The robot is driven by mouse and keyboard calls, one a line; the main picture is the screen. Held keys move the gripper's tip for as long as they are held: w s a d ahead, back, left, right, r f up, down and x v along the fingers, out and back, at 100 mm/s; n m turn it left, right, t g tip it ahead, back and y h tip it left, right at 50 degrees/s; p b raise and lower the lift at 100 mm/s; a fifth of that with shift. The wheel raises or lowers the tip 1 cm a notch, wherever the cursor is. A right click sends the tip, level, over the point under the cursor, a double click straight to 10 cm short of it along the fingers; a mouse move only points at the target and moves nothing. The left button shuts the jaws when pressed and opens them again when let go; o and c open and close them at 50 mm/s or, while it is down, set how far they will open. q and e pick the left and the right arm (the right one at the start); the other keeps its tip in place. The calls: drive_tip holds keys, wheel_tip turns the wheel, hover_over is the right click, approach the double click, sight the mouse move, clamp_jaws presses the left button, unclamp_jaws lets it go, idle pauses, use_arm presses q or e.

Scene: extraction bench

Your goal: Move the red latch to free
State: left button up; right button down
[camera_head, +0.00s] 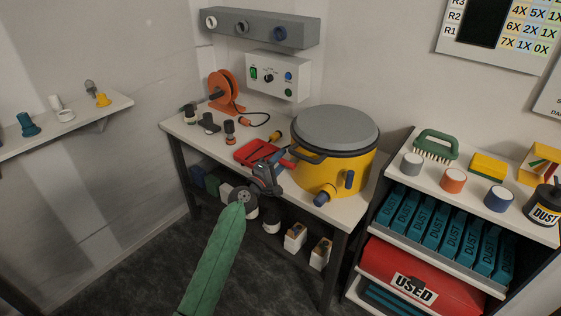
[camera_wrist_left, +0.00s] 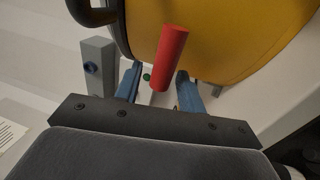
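The red latch (camera_wrist_left: 170,58) shows in the left wrist view as a red cylindrical handle in front of the yellow drum (camera_wrist_left: 220,40). My left gripper (camera_wrist_left: 157,82) is open, with one blue finger on each side of the handle's lower end. Gaps show between the fingers and the handle; I cannot tell its depth relative to the fingertips. In the head view, my left gripper (camera_head: 272,170) is at the left side of the yellow drum (camera_head: 322,173), and a small part of the red latch (camera_head: 286,163) shows beside it. My right gripper is not in view.
A red tray (camera_head: 252,152) lies left of the drum on the white bench (camera_head: 190,131). An orange reel (camera_head: 222,88) and several small fittings stand farther left. A grey block (camera_wrist_left: 97,66) is beside the drum. A shelf unit (camera_head: 408,172) stands to the right.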

use_arm(q)
drive_tip(key=shift+s+a+f, duration=0.2)
drive_tip(key=shift+s, duration=0.05)
drive_tip(key=b+v, duration=0.1)
drive_tip(key=v, duration=0.6)
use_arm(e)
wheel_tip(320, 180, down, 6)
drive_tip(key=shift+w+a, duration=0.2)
